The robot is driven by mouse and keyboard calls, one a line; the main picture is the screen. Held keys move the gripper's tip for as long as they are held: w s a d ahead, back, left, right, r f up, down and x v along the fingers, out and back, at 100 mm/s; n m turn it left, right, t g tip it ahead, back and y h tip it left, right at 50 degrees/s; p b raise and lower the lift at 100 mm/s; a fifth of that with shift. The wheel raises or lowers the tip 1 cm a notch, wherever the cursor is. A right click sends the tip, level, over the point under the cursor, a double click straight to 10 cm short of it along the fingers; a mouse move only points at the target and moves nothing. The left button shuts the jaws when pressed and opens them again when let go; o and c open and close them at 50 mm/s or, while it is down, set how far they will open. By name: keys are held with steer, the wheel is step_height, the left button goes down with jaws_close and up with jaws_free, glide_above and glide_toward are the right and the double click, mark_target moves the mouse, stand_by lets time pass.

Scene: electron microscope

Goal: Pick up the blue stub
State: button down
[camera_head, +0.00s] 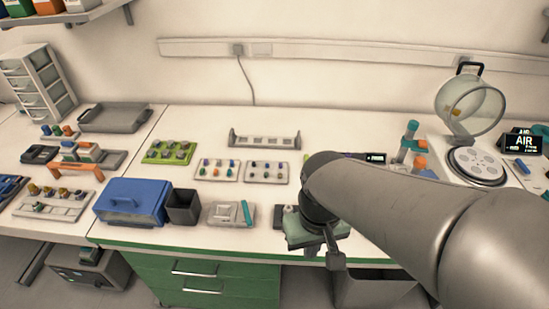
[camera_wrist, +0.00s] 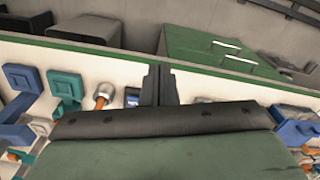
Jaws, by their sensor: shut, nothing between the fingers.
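Two white holders with several small coloured stubs stand mid-bench in the head view, a left holder (camera_head: 216,178) and a right holder (camera_head: 267,179). Some stubs look blue or purple, but they are too small for me to tell which is the blue stub. My gripper (camera_wrist: 160,86) is shut and empty, its two dark fingers close together in the wrist view. In the head view it hangs over the bench's front edge, right of and nearer than the holders. No stub is identifiable in the wrist view.
A blue box (camera_head: 131,203), a dark bin (camera_head: 183,208) and a pale tray (camera_head: 231,214) stand along the front edge. A green tray (camera_head: 169,151) and a long grey rack (camera_head: 264,139) stand farther back. The rear strip of bench is mostly clear. My arm hides the bench's right front.

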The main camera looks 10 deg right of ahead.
stand_by(0.4)
steer(key=c, duration=1.1)
jaws_free()
steer(key=shift+o, duration=0.2)
steer(key=m+p, duration=0.4)
steer(key=m, duration=1)
glide_above(288, 208)
step_height(288, 208, down, 9)
steer(key=shift+f, duration=0.1)
steer(key=shift+f+p, duration=0.45)
steer(key=shift+f, duration=2.25)
